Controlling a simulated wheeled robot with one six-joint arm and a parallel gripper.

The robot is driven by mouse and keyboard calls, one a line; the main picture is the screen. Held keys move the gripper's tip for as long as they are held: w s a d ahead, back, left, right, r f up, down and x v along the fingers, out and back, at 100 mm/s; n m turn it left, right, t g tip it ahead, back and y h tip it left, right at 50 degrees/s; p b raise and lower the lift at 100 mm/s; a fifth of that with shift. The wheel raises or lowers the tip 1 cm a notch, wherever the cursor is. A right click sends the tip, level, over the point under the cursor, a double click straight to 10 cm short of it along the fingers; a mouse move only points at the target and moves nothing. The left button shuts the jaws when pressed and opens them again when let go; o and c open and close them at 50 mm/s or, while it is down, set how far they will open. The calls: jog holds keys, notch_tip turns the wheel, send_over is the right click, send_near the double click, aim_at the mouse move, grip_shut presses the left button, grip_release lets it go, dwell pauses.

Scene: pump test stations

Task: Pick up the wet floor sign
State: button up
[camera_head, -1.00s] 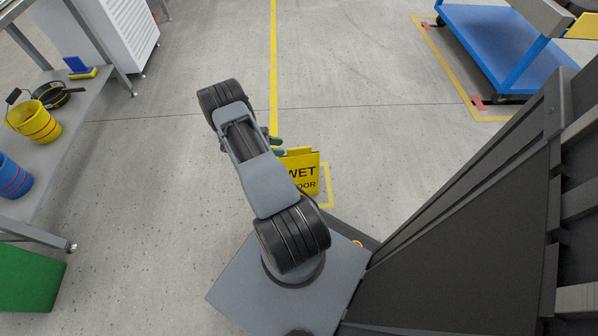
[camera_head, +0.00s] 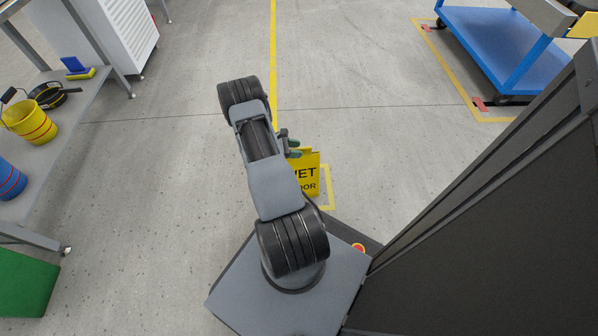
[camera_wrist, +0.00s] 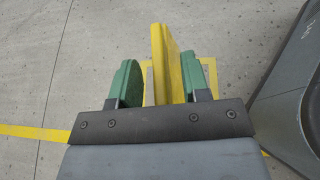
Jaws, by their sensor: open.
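The yellow wet floor sign (camera_head: 308,174) stands upright on the floor in the head view, partly hidden behind my arm. In the wrist view the sign (camera_wrist: 166,66) shows edge-on as a tall yellow panel between the two green fingers. My gripper (camera_wrist: 166,82) is open around the sign's upper part, with a gap to the left finger and a smaller gap to the right one. In the head view my gripper (camera_head: 294,148) is mostly hidden by the arm, with green fingertips at the sign's top edge.
A yellow floor marking (camera_head: 329,188) lies beside the sign. A shelf with a yellow bucket (camera_head: 31,122) and a blue bucket (camera_head: 10,180) stands at left. A blue cart (camera_head: 505,50) is at upper right. The floor ahead is clear.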

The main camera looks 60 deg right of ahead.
grip_shut()
dwell(0.4)
jog(key=shift+r, duration=0.15)
